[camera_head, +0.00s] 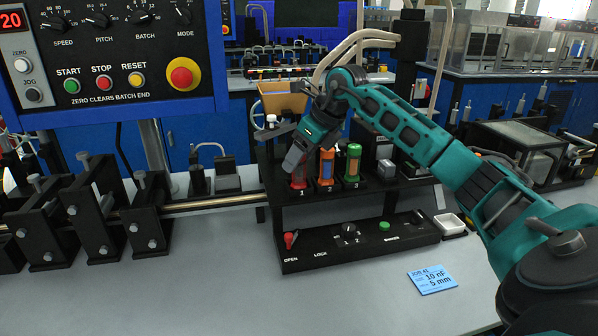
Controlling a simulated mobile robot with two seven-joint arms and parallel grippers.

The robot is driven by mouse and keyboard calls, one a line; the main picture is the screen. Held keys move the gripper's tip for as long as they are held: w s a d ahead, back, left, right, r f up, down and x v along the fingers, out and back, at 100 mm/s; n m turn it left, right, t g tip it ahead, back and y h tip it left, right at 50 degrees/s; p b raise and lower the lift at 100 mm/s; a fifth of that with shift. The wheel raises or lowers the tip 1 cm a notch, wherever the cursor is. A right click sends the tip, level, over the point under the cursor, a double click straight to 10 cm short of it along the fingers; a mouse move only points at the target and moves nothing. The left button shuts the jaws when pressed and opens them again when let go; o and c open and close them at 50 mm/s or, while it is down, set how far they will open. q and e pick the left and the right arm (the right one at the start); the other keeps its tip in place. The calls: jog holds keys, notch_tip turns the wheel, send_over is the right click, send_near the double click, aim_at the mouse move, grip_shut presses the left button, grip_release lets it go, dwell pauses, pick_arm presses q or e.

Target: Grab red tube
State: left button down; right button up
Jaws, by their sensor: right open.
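The red tube (299,181) stands upright in the slot marked 1 of a black rack (340,198), left of an orange tube (326,167) and a green tube (353,160). My right gripper (293,162) is open and points down at the red tube's upper part, covering it from this view. I cannot tell whether the fingers touch the tube. My left gripper is not in view.
A control panel (110,30) with dials and buttons hangs at the upper left. Black clamps (142,222) and a metal rod (215,203) stand left of the rack. A blue job card (432,279) lies on the grey table. The front of the table is mostly clear.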

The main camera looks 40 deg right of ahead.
jog(key=shift+x, duration=1.4)
jog(key=shift+c, duration=0.4)
jog(key=c, duration=1)
jog(key=shift+r, duration=0.15)
